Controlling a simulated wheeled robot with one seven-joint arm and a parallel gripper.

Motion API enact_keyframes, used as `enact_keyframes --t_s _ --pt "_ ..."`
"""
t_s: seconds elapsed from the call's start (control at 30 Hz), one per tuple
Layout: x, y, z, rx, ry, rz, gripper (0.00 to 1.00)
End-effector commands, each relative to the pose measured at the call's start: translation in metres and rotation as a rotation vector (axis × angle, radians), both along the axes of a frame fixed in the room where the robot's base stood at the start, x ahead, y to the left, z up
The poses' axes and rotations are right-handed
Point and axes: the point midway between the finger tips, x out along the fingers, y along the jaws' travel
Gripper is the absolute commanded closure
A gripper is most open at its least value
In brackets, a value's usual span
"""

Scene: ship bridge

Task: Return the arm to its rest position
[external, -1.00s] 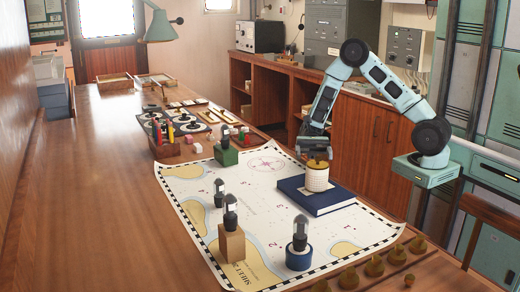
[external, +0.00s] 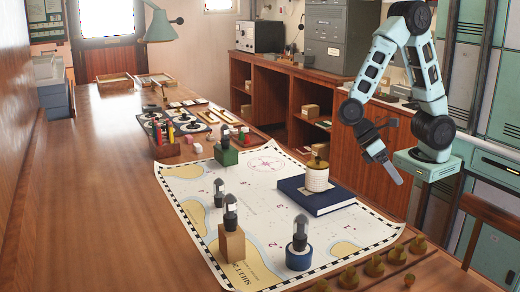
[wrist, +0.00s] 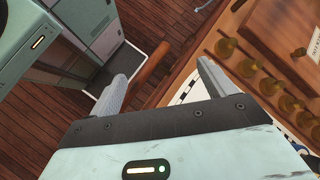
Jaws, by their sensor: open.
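My arm is folded up at the right of the external view, with its elbow high. My gripper (external: 391,168) hangs in the air to the right of the blue book, beyond the chart's right edge, pointing down and to the right. In the wrist view my gripper (wrist: 165,85) shows two grey fingers spread wide apart with nothing between them. Past the fingers are the wooden floor and the table's edge.
A white ribbed cylinder with a brass top (external: 316,177) stands on the blue book (external: 334,203) on the chart (external: 190,185). Lamp-like pieces stand on the chart, including one on a wooden block (external: 231,243). Brass knobs (external: 375,265) line the near table edge. A chair (external: 490,212) stands at right.

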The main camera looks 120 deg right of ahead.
Motion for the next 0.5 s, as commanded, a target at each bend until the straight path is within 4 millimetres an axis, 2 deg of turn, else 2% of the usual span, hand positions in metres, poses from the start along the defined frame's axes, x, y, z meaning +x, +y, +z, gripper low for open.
enact_keyframes --t_s 0.03,0.2,0.4,0.5 --pt "-0.016 0.018 -0.005 -0.053 -0.058 0.13 0.18" --pt "-0.061 0.052 -0.017 -0.199 -0.292 0.547 0.18" --pt "-0.098 0.077 -0.024 -0.285 -0.584 0.978 0.18" --pt "-0.109 0.086 -0.024 -0.297 -0.692 1.121 0.18"
